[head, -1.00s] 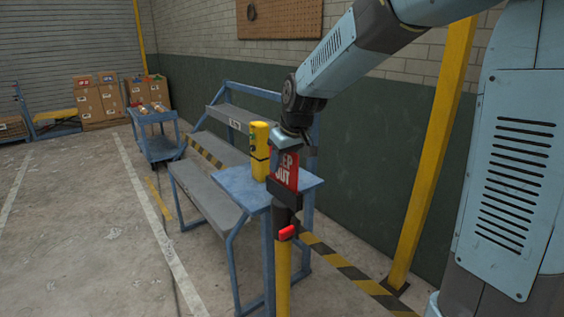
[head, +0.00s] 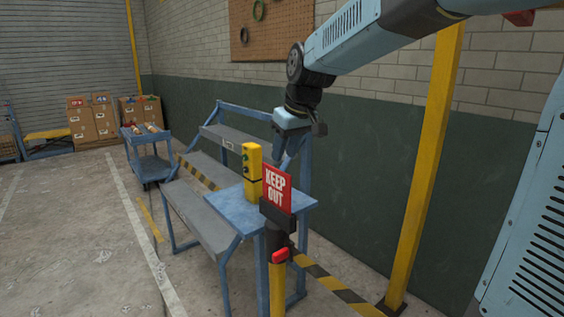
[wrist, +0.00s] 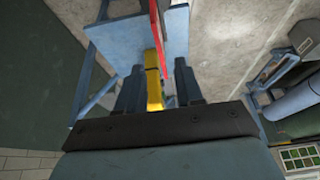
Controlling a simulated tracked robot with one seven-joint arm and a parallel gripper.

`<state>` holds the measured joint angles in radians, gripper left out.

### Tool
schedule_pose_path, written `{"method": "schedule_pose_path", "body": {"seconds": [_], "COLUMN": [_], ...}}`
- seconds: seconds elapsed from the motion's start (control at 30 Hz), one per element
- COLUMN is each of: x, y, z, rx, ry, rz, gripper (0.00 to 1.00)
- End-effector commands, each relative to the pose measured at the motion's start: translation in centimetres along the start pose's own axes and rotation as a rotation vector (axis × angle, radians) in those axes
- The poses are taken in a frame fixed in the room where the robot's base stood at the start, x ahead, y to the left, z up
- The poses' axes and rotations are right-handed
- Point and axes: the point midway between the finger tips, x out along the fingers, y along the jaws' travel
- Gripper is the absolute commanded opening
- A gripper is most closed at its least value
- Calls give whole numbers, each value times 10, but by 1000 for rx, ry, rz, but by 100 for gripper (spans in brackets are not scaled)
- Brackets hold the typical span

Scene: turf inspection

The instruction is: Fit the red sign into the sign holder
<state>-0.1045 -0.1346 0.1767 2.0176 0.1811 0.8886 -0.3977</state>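The red KEEP OUT sign (head: 277,188) stands upright in the head view, its lower edge at the black sign holder (head: 277,214). The holder tops a yellow post (head: 278,292) with a red knob (head: 280,256). My gripper (head: 285,156) is above and behind the sign, apart from it and empty. In the wrist view my gripper (wrist: 159,68) has its two fingers spread wide. The sign shows there nearly edge-on as a red strip (wrist: 160,38) beyond the fingertips. The sign's lower edge inside the holder is hidden.
A yellow box-shaped device (head: 252,172) stands on the blue table (head: 232,205) just behind the sign, close to my gripper. Blue steps (head: 205,215) are to the left. Floor at left is open.

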Motion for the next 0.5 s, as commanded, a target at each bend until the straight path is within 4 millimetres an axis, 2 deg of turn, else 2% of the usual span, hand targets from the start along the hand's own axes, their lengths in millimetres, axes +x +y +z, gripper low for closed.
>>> {"method": "schedule_pose_path", "body": {"seconds": [0.3, 0.37, 0.5], "x": [-10, -15, -34], "y": [1, 3, 9], "z": [5, 14, 51], "rx": [9, 25, 96], "ry": [2, 3, 12], "rz": [7, 18, 64], "gripper": [36, 36, 36]}}
